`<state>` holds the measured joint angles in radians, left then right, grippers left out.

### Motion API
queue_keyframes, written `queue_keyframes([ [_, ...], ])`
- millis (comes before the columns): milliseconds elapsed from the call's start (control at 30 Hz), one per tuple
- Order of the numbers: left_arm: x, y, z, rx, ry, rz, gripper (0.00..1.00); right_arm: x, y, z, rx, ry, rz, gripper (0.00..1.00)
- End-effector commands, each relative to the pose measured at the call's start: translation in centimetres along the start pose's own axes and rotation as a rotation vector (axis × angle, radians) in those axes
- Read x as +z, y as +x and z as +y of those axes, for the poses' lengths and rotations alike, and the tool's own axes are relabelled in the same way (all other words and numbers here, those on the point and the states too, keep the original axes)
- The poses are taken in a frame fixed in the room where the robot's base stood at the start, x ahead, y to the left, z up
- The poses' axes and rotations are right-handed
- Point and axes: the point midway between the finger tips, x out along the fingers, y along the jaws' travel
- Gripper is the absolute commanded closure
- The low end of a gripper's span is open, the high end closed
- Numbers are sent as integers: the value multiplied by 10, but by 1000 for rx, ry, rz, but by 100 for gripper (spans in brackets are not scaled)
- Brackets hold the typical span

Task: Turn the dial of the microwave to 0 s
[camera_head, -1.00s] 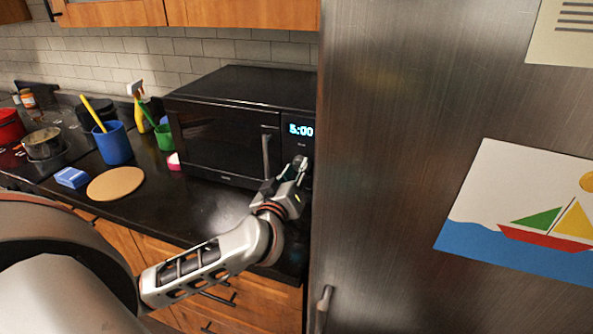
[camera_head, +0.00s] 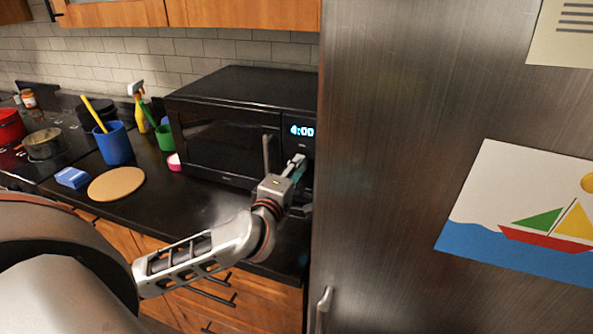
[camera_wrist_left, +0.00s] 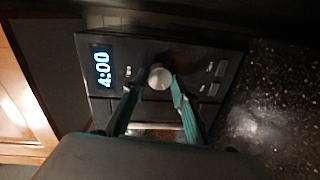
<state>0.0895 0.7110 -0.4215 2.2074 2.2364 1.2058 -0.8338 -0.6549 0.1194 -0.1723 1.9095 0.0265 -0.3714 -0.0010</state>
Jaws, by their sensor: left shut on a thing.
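The black microwave (camera_head: 225,135) stands on the counter against the fridge, door closed. Its display (camera_head: 301,131) reads 4:00, and it also shows sideways in the left wrist view (camera_wrist_left: 103,69). The round silver dial (camera_wrist_left: 160,77) shows in the left wrist view, between my left fingertips; in the head view the gripper mostly hides it. My left gripper (camera_head: 297,165) reaches the control panel below the display. Its two fingers (camera_wrist_left: 155,84) are shut on the dial, one on each side. My right gripper is in neither view.
The fridge (camera_head: 400,100) rises close at the right of the microwave. The microwave's door handle (camera_head: 267,153) stands just left of my gripper. A blue cup (camera_head: 113,145), a round board (camera_head: 117,184) and a sponge (camera_head: 73,178) are farther left.

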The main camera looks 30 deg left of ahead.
Motion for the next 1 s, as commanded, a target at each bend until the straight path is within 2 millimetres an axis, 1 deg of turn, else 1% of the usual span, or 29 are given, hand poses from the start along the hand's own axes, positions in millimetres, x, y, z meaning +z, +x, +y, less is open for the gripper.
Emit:
queue_keyframes([
  [367, -1, 0, 0, 1, -357, -25, 94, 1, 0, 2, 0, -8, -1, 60],
  [1000, -2, 0, -2, 4, -964, -68, 94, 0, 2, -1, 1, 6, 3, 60],
])
